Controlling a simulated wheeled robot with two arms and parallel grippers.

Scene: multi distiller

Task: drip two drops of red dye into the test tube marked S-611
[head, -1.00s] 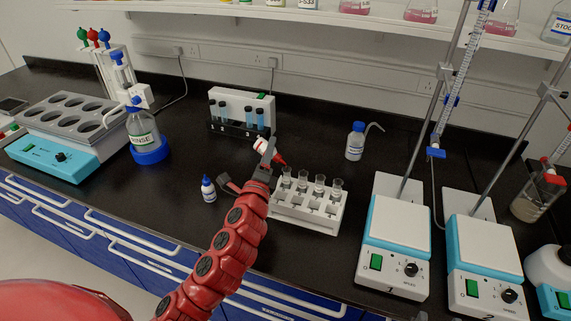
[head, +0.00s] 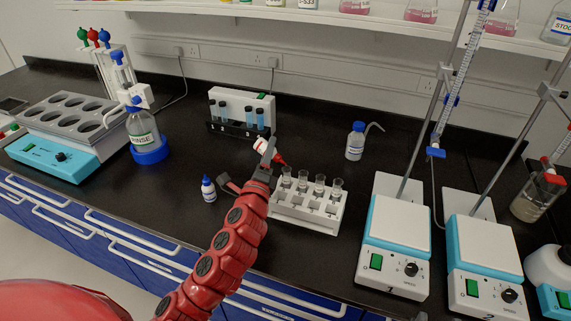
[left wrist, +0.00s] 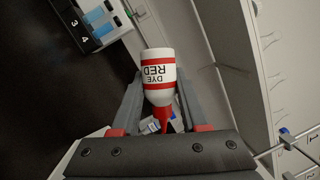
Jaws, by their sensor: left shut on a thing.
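My left gripper (head: 264,160) is shut on the white dye bottle (head: 261,145) with its red cap and nozzle. The bottle is tilted, its nozzle pointing down and right, near the left tube of the white rack (head: 305,220). In the left wrist view the gripper (left wrist: 158,86) has its fingers on both sides of the bottle (left wrist: 159,68), whose label reads DYE RED. The rack holds several clear tubes (head: 319,184); their markings are too small to read. I cannot tell whether the nozzle is right over a tube mouth. My right gripper is out of view.
A small blue-capped bottle (head: 208,189) stands left of the gripper. A dark holder with blue-banded tubes (head: 237,129) is behind it. A wash bottle (head: 355,143) stands behind the rack, and stirrer plates (head: 394,240) are to the right. Bare bench lies at centre left.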

